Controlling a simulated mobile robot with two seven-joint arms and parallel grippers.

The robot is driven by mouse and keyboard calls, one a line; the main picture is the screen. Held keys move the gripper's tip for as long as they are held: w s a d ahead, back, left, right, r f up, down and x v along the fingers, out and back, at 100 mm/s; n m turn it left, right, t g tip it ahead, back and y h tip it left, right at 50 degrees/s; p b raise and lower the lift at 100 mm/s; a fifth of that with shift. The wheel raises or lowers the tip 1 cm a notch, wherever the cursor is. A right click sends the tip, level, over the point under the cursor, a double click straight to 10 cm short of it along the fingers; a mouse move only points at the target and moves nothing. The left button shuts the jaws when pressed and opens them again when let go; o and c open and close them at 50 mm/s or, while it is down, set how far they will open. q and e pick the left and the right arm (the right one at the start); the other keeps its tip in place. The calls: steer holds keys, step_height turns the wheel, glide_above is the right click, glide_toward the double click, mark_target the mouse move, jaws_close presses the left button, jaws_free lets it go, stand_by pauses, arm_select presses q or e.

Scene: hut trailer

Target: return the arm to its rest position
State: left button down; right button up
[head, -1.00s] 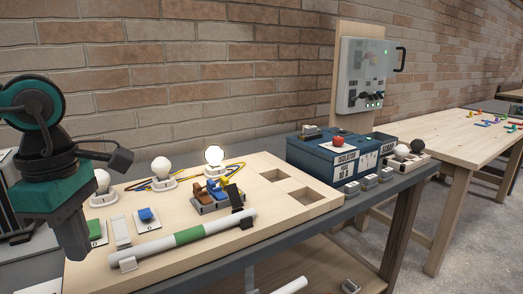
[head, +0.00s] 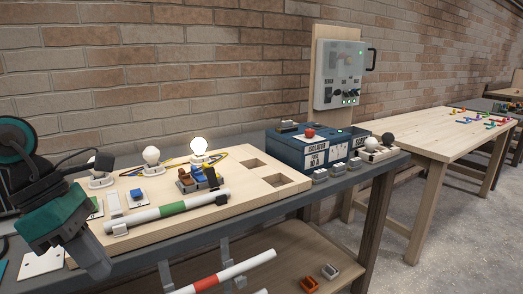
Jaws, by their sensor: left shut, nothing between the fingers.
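My left gripper (head: 97,262) is at the lower left of the head view, in front of the workbench's near edge and to the left of the pale board. Its jaws are shut and empty, pointing down and to the right. My left arm comes in from the left edge, and most of it is out of view. My right gripper is not in view.
The board (head: 240,204) holds bulbs, switches and a white tube with a green band (head: 172,208). A blue isolator box (head: 315,150) stands to its right. A wooden table (head: 430,140) stands at right.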

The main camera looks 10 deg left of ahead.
arm_select(q)
steer(key=w+f+n+t+h+p, duration=0.2)
steer(key=f+n+t, duration=0.4)
steer(key=n, duration=0.8)
steer(key=w+f+n+t+h+p, duration=0.2)
steer(key=f+n+t, duration=0.45)
steer(key=n, duration=0.65)
steer(key=s+d+f+n+g+y+p, duration=0.1)
steer(key=s+d+f+n+y, duration=0.2)
steer(key=f+n, duration=0.4)
steer(key=s+d+f+n+g+y, duration=0.1)
steer(key=s+d+f+n+y, duration=0.2)
steer(key=n, duration=0.9)
steer(key=s+d+f, duration=0.3)
steer(key=d+f, duration=0.1)
steer(key=f, duration=0.1)
steer(key=shift+d+f+y+p, duration=0.25)
steer(key=shift+d+y+p, duration=0.05)
steer(key=shift+d+p, duration=0.1)
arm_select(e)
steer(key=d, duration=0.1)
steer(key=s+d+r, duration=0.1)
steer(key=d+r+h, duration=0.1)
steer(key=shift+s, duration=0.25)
